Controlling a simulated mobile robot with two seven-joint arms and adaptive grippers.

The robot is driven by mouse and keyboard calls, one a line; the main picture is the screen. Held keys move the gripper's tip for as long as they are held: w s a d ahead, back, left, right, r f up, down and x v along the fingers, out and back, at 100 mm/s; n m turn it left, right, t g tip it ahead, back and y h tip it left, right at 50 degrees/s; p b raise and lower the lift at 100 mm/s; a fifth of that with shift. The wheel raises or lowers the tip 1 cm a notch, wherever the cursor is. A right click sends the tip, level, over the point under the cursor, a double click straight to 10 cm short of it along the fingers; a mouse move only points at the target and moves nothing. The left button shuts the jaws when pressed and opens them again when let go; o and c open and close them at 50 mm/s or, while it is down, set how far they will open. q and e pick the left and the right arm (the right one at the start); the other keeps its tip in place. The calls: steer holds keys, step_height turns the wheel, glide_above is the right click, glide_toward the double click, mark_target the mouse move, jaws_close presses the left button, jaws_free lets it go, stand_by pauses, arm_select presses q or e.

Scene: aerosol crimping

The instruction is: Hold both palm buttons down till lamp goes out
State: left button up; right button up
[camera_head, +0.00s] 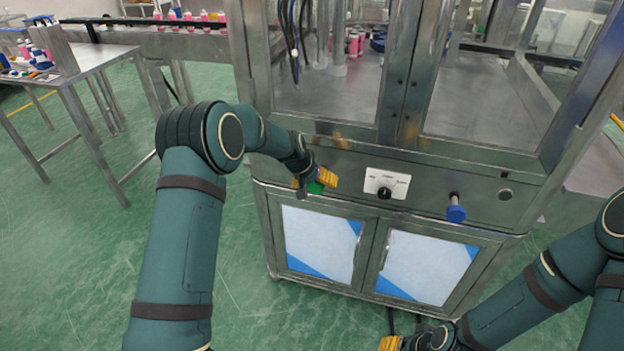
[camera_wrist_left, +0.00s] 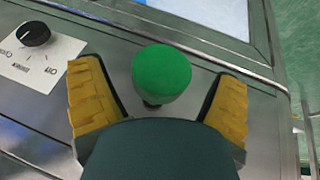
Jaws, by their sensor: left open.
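The green palm button (camera_head: 315,188) is on the left of the machine's front panel, partly hidden by my left gripper (camera_head: 316,181). In the left wrist view the green button (camera_wrist_left: 162,73) stands between and beyond the spread yellow fingers of my left gripper (camera_wrist_left: 160,103). I cannot tell whether anything touches it. The blue palm button (camera_head: 456,212) sticks out on the panel's right side, with nothing on it. One yellow finger of my right gripper (camera_head: 390,343) shows at the bottom edge, well below the blue button; its opening is hidden. I cannot make out a lit lamp.
A white plate with a black dial (camera_head: 385,191) sits between the buttons. A round fitting (camera_head: 505,194) is to the right of the blue button. Cabinet doors (camera_head: 320,243) are below the panel. A steel table (camera_head: 85,70) stands at left; the green floor before the cabinet is clear.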

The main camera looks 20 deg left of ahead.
arm_select(q)
steer(key=shift+f, duration=0.1)
steer(key=c, duration=1.3)
steer(key=shift+o, duration=0.2)
